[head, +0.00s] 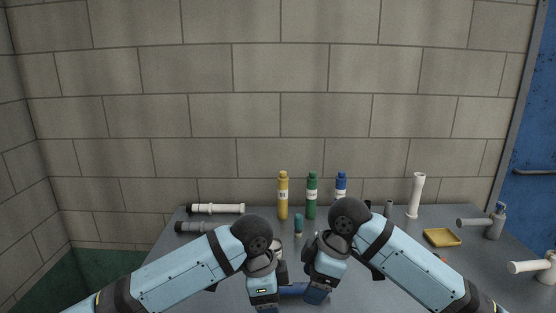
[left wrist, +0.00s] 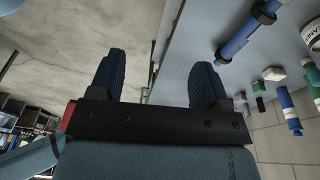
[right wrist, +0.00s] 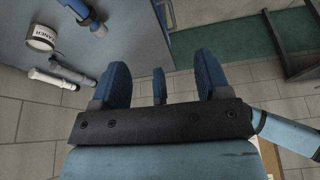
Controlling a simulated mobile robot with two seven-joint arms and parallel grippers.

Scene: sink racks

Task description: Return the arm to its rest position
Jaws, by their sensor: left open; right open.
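My left gripper (head: 265,303) is at the bottom middle of the head view, low over the front of the table. In the left wrist view its two blue fingers (left wrist: 157,82) stand wide apart with nothing between them. My right gripper (head: 317,293) is just to its right, also low over the front of the table. In the right wrist view its fingers (right wrist: 162,82) are open. A small blue piece shows between them, but I cannot tell what it is or how far off. Both arms reach in and bend down at the wrists.
On the grey table (head: 370,300), a blue pipe (head: 292,290) lies between my grippers. Yellow (head: 283,197), green (head: 312,196) and blue (head: 341,187) bottles stand behind. A white pipe (head: 416,196) stands upright near a yellow tray (head: 442,237). More pipes (head: 217,209) lie at left.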

